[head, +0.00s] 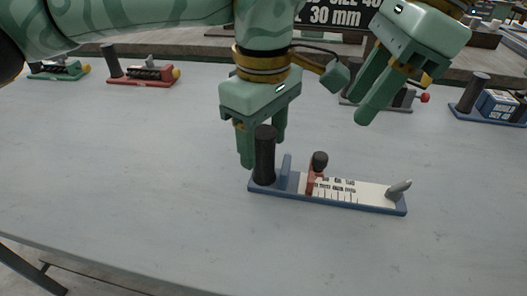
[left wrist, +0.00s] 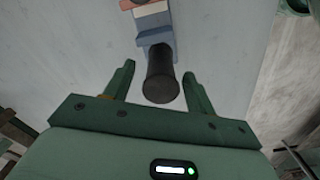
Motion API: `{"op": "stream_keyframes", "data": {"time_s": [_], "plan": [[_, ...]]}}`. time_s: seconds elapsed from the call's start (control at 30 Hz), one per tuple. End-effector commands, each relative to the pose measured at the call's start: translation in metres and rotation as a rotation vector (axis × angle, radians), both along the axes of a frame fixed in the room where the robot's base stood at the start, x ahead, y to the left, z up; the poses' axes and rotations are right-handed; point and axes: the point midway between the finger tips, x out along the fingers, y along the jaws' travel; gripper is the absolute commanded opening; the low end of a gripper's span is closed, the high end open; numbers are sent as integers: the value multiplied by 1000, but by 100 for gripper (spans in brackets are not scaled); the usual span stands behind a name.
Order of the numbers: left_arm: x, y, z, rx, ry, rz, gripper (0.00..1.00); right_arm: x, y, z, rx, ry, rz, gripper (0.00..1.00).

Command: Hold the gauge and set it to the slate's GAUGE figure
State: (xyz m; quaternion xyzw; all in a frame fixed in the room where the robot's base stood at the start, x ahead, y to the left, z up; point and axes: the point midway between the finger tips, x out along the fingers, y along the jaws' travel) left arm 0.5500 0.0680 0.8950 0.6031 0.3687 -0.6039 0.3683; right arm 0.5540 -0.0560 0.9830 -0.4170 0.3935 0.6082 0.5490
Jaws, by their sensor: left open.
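The gauge lies on the grey table with a blue base (head: 355,203), an upright black post (head: 264,158) at its left end, a white scale, and a grey lever (head: 399,188) at its right end. A red slider with a black knob (head: 319,163) stands near the scale's left end; its exact reading is too small to tell. My left gripper (head: 262,150) is open just behind the post. In the left wrist view the post (left wrist: 161,78) shows between and ahead of the open fingertips. My right gripper (head: 362,103) is open and empty, above and behind the gauge. The slate (head: 335,16) is partly hidden; "SIZE 40" and "30 mm" show.
A green-based device (head: 58,70) and a red-based one (head: 143,75) stand at the back left. A grey-based device (head: 400,101) with a red knob and a blue one (head: 492,105) stand at the back right.

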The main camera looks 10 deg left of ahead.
Motion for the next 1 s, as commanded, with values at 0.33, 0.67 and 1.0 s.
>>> {"op": "stream_keyframes", "data": {"time_s": [0.33,0.67,1.0], "plan": [[0,0,-33,0,-1,1,56,0,0,0,0,0,0,36],[0,0,-33,0,-1,1,31,0,0,0,0,0,0,36],[0,0,-33,0,-1,1,0,0,0,0,0,0,0,36]]}}
